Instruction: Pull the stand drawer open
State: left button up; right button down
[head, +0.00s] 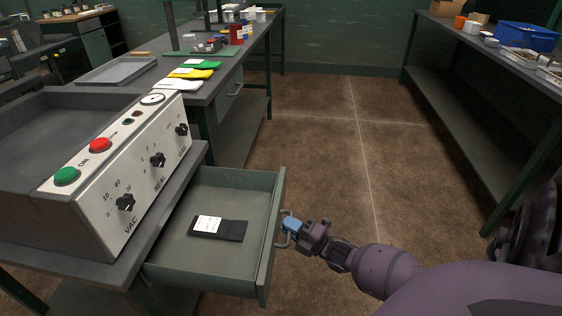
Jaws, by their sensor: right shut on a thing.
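The stand drawer (182,261) is a green-grey tray under the stand's top, pulled well out to the right. A black pouch with a white label (218,228) lies flat on its floor. The drawer's metal handle (281,236) is on its right-hand front panel. My right gripper (288,223) is at the handle, shut on it, with blue finger pads; my purple arm comes in from the lower right. The exact grip on the bar is small and partly hidden by the fingers. My left gripper is not in view.
A sealing machine (117,165) with knobs and red and green buttons sits on the stand (125,268) above the drawer. A workbench with coloured pouches stands behind. A shelved table (462,50) with a blue crate (526,37) is at the right. Open floor lies between.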

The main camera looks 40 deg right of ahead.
jog(key=shift+s, duration=0.1)
jog(key=c, duration=1.4)
grip_release()
jog(key=v, duration=1.1)
jog(key=shift+p, duration=0.35)
